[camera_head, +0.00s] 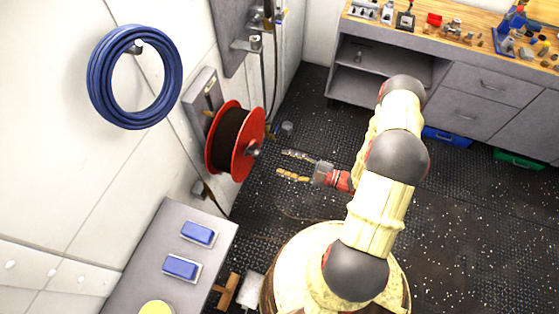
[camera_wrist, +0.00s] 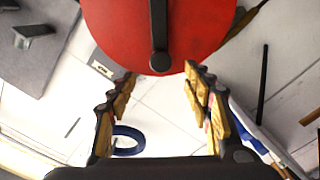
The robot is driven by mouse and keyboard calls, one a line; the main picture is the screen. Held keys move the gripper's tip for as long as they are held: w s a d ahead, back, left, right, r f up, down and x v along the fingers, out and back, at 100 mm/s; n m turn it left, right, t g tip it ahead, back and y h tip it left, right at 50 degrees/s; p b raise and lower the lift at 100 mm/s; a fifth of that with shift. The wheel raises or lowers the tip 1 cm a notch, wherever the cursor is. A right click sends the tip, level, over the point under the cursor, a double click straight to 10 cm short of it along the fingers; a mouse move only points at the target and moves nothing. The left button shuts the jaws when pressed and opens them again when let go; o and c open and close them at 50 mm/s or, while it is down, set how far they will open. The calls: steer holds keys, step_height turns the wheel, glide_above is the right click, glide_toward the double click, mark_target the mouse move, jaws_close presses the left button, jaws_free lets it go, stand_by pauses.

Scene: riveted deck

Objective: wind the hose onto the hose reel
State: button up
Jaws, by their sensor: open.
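The hose reel (camera_head: 247,142) is mounted on the left wall, with red side discs and a dark wound band between them. A grey crank knob (camera_head: 254,150) sticks out from its near disc. In the wrist view the red disc (camera_wrist: 110,22) fills the top, with a dark crank arm (camera_wrist: 159,25) running down to the rounded knob (camera_wrist: 160,62). My gripper (camera_head: 281,163) is open and empty, just right of the knob. In the wrist view its fingertips (camera_wrist: 161,72) lie either side of the knob, apart from it. The reel's far side is hidden.
A coiled blue hose (camera_head: 97,80) hangs on the wall. A grey cabinet with blue-topped items (camera_head: 198,233) stands at the lower left. A workbench (camera_head: 455,70) with tools is at the back right, with blue and green bins (camera_head: 518,158) below. The dark floor between is mostly clear.

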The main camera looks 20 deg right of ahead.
mark_target(257, 155)
steer(key=shift+s, duration=0.1)
stand_by(0.3)
steer(key=shift+w+a+n+b, duration=1.4)
steer(key=shift+n+b, duration=0.45)
steer(key=shift+n, duration=2.7)
steer(key=shift+w+a+n+b, duration=1.45)
steer(key=shift+n+b, duration=0.35)
steer(key=shift+n, duration=2.8)
steer(key=shift+w+a+n+b, duration=1.4)
steer(key=shift+n+b, duration=0.45)
steer(key=shift+n, duration=2.7)
